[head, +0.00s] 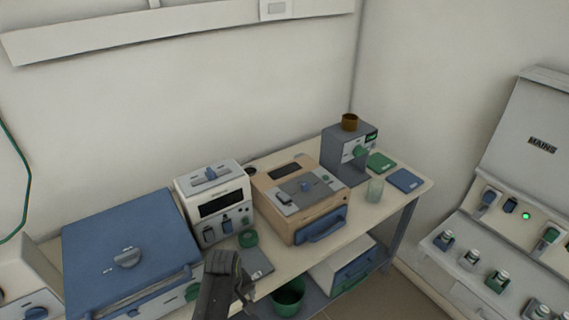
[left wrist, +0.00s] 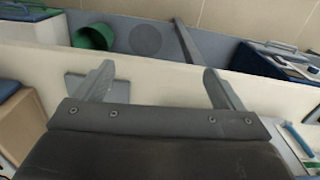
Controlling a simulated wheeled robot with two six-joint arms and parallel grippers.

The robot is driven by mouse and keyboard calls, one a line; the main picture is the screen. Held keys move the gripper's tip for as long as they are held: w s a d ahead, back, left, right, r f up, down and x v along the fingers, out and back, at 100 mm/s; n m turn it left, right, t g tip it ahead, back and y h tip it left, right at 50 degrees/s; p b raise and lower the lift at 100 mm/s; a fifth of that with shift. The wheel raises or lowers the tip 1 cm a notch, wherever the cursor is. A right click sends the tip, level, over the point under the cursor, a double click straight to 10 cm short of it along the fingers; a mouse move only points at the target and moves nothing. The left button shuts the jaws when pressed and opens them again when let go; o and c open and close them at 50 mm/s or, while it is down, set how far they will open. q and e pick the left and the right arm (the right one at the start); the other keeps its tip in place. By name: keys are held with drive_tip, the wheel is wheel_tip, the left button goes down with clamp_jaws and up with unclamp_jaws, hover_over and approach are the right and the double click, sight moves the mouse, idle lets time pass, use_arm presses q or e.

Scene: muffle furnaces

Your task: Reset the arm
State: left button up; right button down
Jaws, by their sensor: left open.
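My left gripper (head: 238,284) is at the front edge of the bench (head: 345,232), low in the middle of the head view. In the left wrist view its two grey fingers (left wrist: 158,78) stand wide apart with nothing between them. Past the fingertips is the pale bench edge (left wrist: 150,62). A grey flat plate (head: 256,262) lies on the bench just behind the gripper in the head view. My right gripper is in neither view.
A blue furnace (head: 130,240), a white control box (head: 214,200), a tan furnace (head: 298,195) and a grey device (head: 345,155) with a brown cup (head: 349,122) crowd the bench. A green bin (head: 289,298) is on the lower shelf. A mains panel (head: 525,150) stands right.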

use_arm(q)
drive_tip(key=s+a+f+m+b, duration=0.1)
drive_tip(key=s+a+f+b, duration=0.3)
drive_tip(key=f, duration=0.6)
drive_tip(key=s+a+f+m+b, duration=0.15)
drive_tip(key=s+f, duration=0.35)
drive_tip(key=f, duration=0.5)
drive_tip(key=s+a+f+m+b, duration=0.1)
drive_tip(key=s+a+f+b, duration=0.3)
drive_tip(key=f, duration=0.6)
drive_tip(key=s+a+f+m+b, duration=0.1)
drive_tip(key=s+a+f, duration=0.1)
drive_tip(key=s+f, duration=0.3)
drive_tip(key=s+a+f+m+b, duration=0.1)
drive_tip(key=s+f, duration=0.4)
drive_tip(key=s, duration=0.6)
drive_tip(key=s+a+f+m+t+y+b, duration=0.1)
drive_tip(key=s+a+f, duration=0.3)
drive_tip(key=s, duration=0.5)
drive_tip(key=shift+a+f+b, duration=0.4)
drive_tip(key=shift+f+b, duration=0.25)
drive_tip(key=shift+b, duration=0.05)
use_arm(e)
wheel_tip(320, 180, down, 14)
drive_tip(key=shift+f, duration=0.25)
use_arm(q)
drive_tip(key=shift+m, duration=0.25)
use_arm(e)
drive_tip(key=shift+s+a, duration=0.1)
